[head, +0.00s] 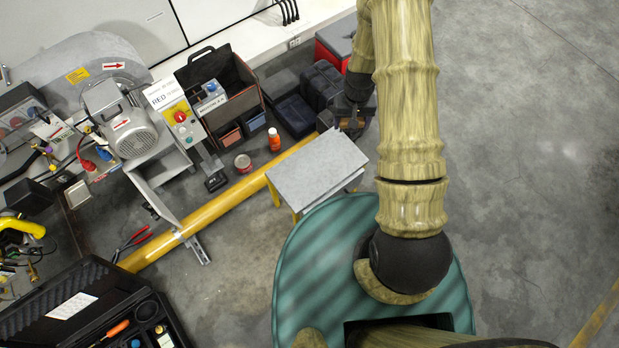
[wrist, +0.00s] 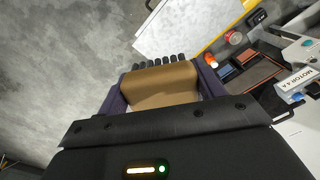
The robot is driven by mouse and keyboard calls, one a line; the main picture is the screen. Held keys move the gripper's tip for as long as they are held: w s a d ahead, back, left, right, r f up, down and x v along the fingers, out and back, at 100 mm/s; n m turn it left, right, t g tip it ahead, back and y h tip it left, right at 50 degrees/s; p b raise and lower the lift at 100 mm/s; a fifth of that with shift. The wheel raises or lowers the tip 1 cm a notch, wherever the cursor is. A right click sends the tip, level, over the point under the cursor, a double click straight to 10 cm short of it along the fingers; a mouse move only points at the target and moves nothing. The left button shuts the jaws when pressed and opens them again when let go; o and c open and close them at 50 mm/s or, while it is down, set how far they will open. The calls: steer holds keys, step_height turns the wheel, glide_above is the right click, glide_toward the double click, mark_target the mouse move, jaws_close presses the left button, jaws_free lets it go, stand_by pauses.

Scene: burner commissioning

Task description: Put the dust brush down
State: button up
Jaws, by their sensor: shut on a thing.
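My gripper (wrist: 160,90) is shut on the dust brush (wrist: 158,84), a tan block between the two dark purple fingers in the wrist view. Dark tufts, probably its bristles, show along its far edge. In the head view my gripper (head: 350,122) is at the upper middle, just beyond the far corner of a grey-topped stand (head: 318,168). It is small and dark there, and my arm partly covers it. The brush is hard to make out in that view. In the wrist view the brush appears clear of any surface.
An open tool bag (head: 218,85), dark cases (head: 322,85) and a red box (head: 336,40) lie near the wall. The stand's top looks bare. Floor on the right is clear.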

steer(key=s+a+f+n+b, duration=0.1)
steer(key=a+f+n+b, duration=0.2)
steer(key=f+b, duration=0.9)
steer(key=s+a+f+n+b, duration=0.1)
steer(key=a+f+n+b, duration=0.2)
steer(key=a+f+b, duration=0.7)
steer(key=f+b, duration=0.2)
steer(key=b, duration=0.4)
steer(key=shift+s+a+n+b, duration=0.2)
steer(key=shift+n+b, duration=0.1)
steer(key=shift+n, duration=0.1)
steer(key=b, duration=0.2)
glide_above(307, 180)
steer(key=shift+f, duration=3.05)
steer(key=shift+f, duration=0.1)
steer(key=shift+f+b, duration=0.4)
steer(key=shift+f, duration=1.4)
steer(key=shift+f, duration=0.15)
